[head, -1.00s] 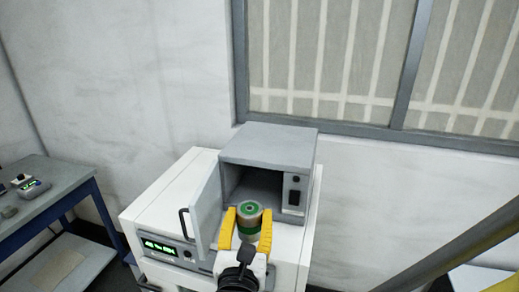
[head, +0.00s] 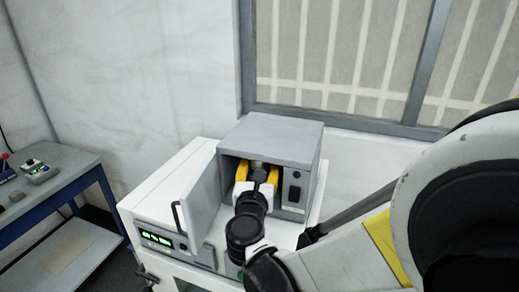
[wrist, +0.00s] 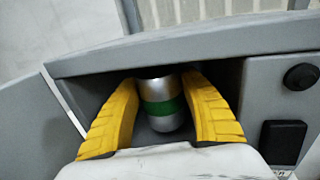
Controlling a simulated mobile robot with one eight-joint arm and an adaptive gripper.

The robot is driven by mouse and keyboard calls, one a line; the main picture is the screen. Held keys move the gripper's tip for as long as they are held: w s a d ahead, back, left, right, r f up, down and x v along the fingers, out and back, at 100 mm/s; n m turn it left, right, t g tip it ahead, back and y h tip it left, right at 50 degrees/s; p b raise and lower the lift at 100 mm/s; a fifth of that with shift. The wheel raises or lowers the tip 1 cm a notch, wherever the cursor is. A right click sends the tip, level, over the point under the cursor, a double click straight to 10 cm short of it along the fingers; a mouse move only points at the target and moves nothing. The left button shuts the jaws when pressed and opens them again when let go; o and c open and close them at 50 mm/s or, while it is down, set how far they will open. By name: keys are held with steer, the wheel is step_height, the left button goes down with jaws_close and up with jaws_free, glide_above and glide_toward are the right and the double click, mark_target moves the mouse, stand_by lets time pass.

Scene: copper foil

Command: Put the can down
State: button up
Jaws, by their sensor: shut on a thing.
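A silver can with a green band (wrist: 162,107) sits between the yellow fingers of my gripper (wrist: 160,85) in the wrist view. My gripper is shut on the can. In the head view my gripper (head: 258,170) reaches into the opening of a grey box (head: 270,132), and only a small part of the can shows past the fingers. The can is inside the box's mouth. I cannot tell whether its base touches the box floor.
The box's door (head: 199,197) stands open on the left. A panel with a black switch (head: 294,194) is right of the opening. The box stands on a white cabinet (head: 160,200) with a green display. A blue-framed bench (head: 65,170) is at far left.

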steer(key=shift+w+d, duration=0.1)
steer(key=shift+w, duration=0.5)
steer(key=shift+w+f+b, duration=0.15)
steer(key=shift+f+b, duration=0.25)
steer(key=shift+f, duration=0.45)
steer(key=shift+w+f+b, duration=0.15)
steer(key=shift+f+b, duration=0.25)
steer(key=shift+f, duration=0.45)
steer(key=shift+f, duration=0.15)
steer(key=o, duration=1.3)
steer(key=shift+r, duration=0.2)
steer(key=s, duration=0.4)
steer(key=s+a, duration=0.1)
steer(key=s, duration=0.3)
steer(key=s+p, duration=0.1)
steer(key=s, duration=0.3)
steer(key=shift+a, duration=0.2)
